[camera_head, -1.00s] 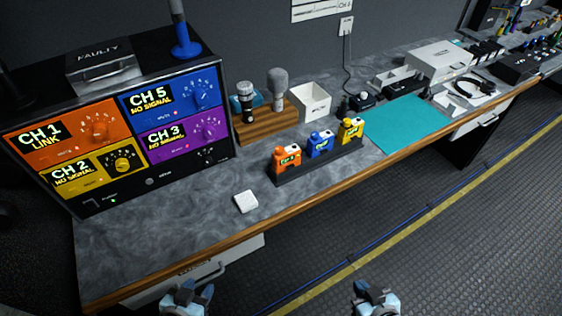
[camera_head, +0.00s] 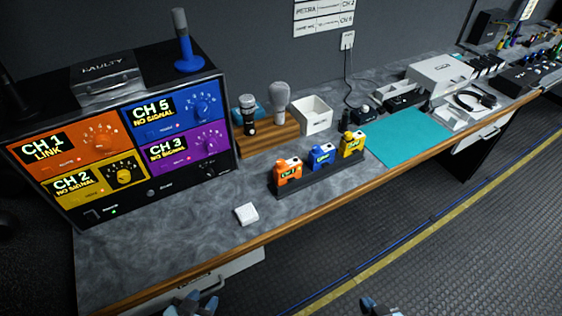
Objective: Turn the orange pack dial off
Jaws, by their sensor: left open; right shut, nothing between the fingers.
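The orange pack (camera_head: 287,172) stands upright at the left end of a dark rack (camera_head: 322,180) on the bench. It has a small green-lit display and a pale top; its dial is too small to read. The blue pack (camera_head: 320,158) and the yellow pack (camera_head: 351,144) stand beside it to the right. My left gripper (camera_head: 190,303) is at the bottom edge, open, in front of the bench and well apart from the packs. My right gripper (camera_head: 374,307) is at the bottom edge further right, shut and empty, largely cut off by the frame.
A receiver unit (camera_head: 122,137) with coloured channel panels stands at the left; its orange panel reads CH 1 LINK. A white block (camera_head: 246,214) lies on bare bench top. A wooden microphone stand (camera_head: 268,138), white bin (camera_head: 312,115) and teal mat (camera_head: 408,138) lie behind and right.

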